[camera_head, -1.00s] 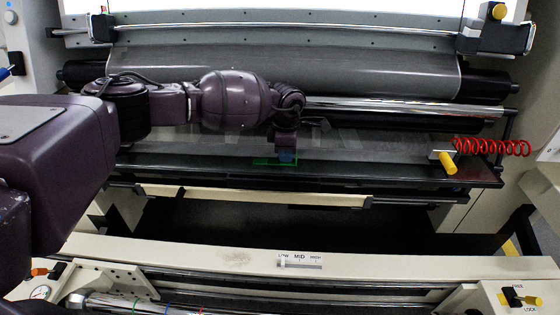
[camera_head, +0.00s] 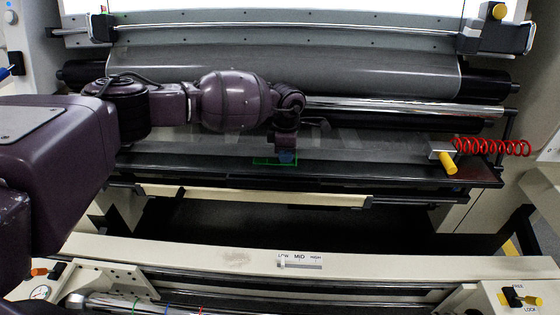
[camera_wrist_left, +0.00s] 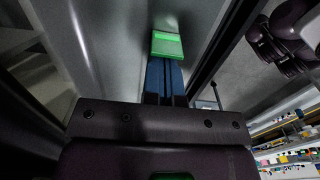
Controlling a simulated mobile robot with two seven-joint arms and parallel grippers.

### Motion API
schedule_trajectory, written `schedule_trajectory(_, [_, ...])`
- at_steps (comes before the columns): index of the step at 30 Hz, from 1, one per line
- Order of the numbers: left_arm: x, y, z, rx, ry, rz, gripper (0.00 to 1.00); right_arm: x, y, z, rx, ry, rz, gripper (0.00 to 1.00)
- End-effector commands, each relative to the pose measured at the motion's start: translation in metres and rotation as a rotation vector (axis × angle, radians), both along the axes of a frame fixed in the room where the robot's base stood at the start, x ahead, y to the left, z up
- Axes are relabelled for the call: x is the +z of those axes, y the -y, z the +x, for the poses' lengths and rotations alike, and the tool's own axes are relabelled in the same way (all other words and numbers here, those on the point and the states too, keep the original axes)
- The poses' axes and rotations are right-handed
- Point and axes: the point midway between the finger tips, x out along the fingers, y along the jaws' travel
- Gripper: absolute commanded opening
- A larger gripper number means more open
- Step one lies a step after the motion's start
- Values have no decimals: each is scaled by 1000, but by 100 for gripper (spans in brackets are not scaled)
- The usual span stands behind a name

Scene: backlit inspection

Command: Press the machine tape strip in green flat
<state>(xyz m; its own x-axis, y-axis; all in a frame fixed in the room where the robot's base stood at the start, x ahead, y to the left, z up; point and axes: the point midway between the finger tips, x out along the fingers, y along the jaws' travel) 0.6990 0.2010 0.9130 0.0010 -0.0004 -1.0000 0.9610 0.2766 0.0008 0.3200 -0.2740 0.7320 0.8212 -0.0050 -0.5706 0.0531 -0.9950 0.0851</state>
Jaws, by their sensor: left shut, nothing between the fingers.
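The machine tape strip in green (camera_head: 265,161) shows as a narrow green-edged rectangle on the dark front ledge in the head view. In the left wrist view the strip (camera_wrist_left: 167,45) is a bright green patch just beyond the fingertips. My left gripper (camera_head: 286,156) points down at the strip's right part and covers some of it. Its blue fingers (camera_wrist_left: 165,78) are shut together with nothing between them. The fingertips are at or very close to the strip; I cannot tell whether they touch. My right gripper is not in view.
A grey web sheet and roller (camera_head: 390,75) lie behind the ledge, with a shiny bar (camera_head: 400,108) in front. A yellow-handled lever (camera_head: 448,162) and red coiled hose (camera_head: 495,147) are on the right. A pale crossbar (camera_head: 250,194) runs below the ledge.

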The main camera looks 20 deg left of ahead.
Motion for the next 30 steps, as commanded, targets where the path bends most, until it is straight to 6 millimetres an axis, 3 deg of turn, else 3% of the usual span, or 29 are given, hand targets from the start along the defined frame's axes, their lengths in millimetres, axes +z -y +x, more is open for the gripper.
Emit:
schedule_trajectory(17, [-4, 0, 0, 0, 0, 0, 0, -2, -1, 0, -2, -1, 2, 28])
schedule_trajectory(30, [22, 0, 0, 0, 2, 0, 0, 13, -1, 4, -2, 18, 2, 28])
